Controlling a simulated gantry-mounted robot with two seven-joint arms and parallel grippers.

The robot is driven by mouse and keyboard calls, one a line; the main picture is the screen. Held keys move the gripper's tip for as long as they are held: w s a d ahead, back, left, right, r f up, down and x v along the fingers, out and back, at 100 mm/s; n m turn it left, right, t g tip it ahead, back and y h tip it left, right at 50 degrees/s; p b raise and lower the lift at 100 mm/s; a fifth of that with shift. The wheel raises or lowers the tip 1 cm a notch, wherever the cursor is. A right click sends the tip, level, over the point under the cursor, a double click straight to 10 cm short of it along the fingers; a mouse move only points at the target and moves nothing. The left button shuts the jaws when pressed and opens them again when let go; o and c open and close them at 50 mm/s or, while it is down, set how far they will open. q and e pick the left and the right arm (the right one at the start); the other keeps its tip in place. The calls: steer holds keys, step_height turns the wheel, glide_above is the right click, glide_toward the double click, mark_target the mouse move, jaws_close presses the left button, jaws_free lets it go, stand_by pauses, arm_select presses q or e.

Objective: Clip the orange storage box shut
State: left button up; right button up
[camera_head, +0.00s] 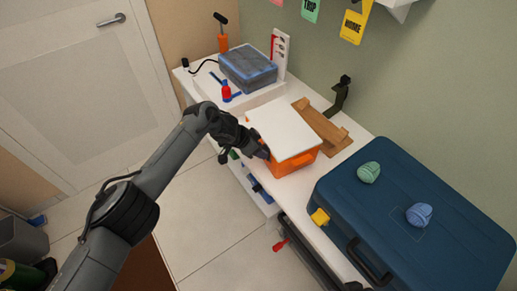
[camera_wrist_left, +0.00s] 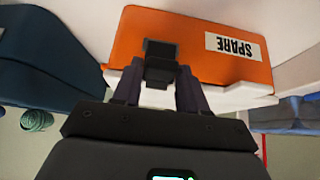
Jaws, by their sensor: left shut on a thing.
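The orange storage box (camera_head: 293,165) stands on the white bench near its front edge. Its white lid (camera_head: 281,128) lies on top. In the left wrist view, the box (camera_wrist_left: 190,40) appears upside down with a "SPARE" label (camera_wrist_left: 236,46), and the lid's edge (camera_wrist_left: 235,97) shows below it. A dark clip (camera_wrist_left: 160,53) is on that front face. My left gripper (camera_head: 262,152) is at the box's front left side, its two fingers (camera_wrist_left: 160,85) closed around the clip. Whether the clip is latched cannot be told. My right gripper is not in view.
A large blue case (camera_head: 440,205) with two small rounded objects on it stands to the right. A wooden piece (camera_head: 322,128) lies behind the box. The floor in front is open.

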arm_select(q)
steer(key=o, duration=0.9)
steer(key=shift+o, duration=0.2)
steer(key=shift+s+a+r+p, duration=0.1)
steer(key=shift+a+r+p, duration=0.05)
steer(key=shift+r+p, duration=0.2)
steer(key=p+v, duration=0.3)
steer(key=v, duration=0.7)
steer(key=shift+f, duration=0.1)
